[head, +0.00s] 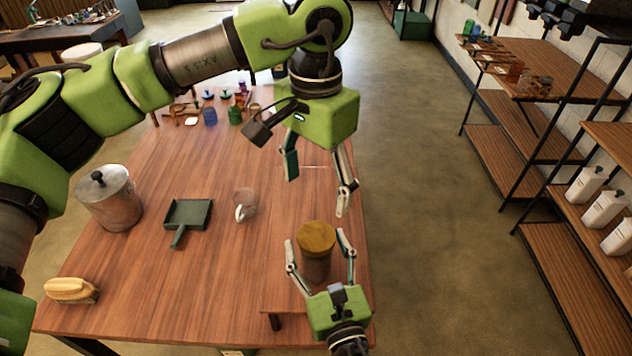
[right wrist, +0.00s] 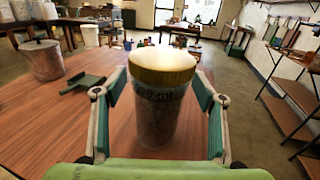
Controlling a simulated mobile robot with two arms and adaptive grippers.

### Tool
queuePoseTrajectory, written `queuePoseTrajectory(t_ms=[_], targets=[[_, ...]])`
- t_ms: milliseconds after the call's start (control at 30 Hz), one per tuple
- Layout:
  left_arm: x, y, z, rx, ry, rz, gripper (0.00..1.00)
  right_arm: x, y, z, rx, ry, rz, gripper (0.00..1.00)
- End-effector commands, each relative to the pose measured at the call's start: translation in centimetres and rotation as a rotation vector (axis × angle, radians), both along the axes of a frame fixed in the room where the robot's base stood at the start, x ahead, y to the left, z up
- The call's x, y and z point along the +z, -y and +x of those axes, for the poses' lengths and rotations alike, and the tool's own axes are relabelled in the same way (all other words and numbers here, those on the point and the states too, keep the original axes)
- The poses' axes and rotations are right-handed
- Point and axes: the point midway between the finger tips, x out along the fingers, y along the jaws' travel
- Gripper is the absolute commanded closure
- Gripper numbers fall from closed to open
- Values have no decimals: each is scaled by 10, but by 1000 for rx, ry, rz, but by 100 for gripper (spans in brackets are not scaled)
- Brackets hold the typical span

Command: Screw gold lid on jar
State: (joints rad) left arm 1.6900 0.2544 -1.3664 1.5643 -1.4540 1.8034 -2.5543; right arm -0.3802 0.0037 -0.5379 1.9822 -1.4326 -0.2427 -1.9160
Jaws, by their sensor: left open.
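The glass jar (head: 316,268) stands upright near the right edge of the wooden table, and it fills the middle of the right wrist view (right wrist: 158,118). The gold lid (head: 316,236) sits level on the jar's mouth; it also shows in the right wrist view (right wrist: 162,65). I cannot tell how tightly it is seated. My right gripper (head: 320,252) is open, with a finger on each side of the jar and visible gaps in the wrist view. My left gripper (head: 317,190) is open and empty, pointing down above the lid and apart from it.
A lidded metal pot (head: 110,205), a green dustpan (head: 187,214), a clear mug (head: 244,205) and a brush (head: 71,290) lie to the left. Small items crowd the table's far end. Shelves (head: 530,150) stand across the aisle at right.

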Motion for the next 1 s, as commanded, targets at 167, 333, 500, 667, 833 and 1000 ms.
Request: queuePoseTrajectory(t_ms=[167,333,500,667,833,1000], targets=[[0,0,0,0,0,0,31,0,0,0,0,1,1,36],[0,0,0,0,0,0,31,0,1,-5,0,0,0,36],[0,0,0,0,0,0,31,0,7,-27,1,-2,-1,36],[0,0,0,0,0,0,31,-1,15,-59,5,-3,-6,36],[0,0,0,0,0,0,31,-1,24,-90,4,-1,-2,36],[0,0,0,0,0,0,31,0,29,-110,2,-1,-1,36]])
